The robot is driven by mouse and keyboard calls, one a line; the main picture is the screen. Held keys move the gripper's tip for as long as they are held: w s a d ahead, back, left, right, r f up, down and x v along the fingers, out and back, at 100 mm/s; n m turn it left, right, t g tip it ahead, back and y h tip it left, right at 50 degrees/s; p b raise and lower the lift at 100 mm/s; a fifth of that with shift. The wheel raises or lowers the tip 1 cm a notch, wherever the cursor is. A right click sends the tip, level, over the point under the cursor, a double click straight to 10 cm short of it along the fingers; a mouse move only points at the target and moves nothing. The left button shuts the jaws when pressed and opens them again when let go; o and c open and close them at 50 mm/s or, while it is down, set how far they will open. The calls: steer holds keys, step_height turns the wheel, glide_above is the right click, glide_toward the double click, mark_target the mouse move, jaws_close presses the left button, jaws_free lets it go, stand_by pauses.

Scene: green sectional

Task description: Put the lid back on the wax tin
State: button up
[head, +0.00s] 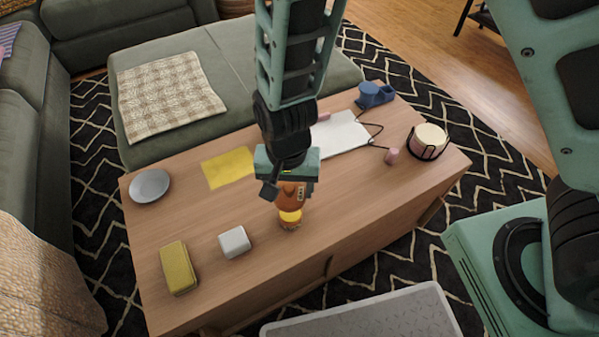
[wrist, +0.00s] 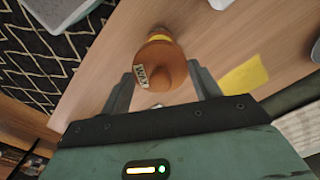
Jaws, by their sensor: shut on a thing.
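My gripper (head: 287,178) is shut on an orange lid (head: 292,190) with a small pale label, above the near part of the wooden table. In the wrist view the lid (wrist: 160,68) sits between my two fingers (wrist: 163,82), its rounded top toward the camera. Directly below it is the wax tin (head: 289,224), orange with a yellow top showing under the lid. In the wrist view only a yellow band and a sliver of the tin (wrist: 158,31) show past the lid. I cannot tell whether lid and tin touch.
On the table (head: 345,205) are a white box (head: 234,241) and a yellow block (head: 178,267) left of the tin.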

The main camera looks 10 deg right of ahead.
steer(key=shift+f+b, duration=2.05)
steer(key=shift+b, duration=0.15)
steer(key=shift+f+b, duration=0.55)
steer(key=shift+f, duration=0.45)
steer(key=shift+p, duration=0.7)
steer(key=shift+f+p, duration=0.15)
steer(key=shift+p, duration=0.3)
stand_by(0.4)
steer(key=o, duration=1.3)
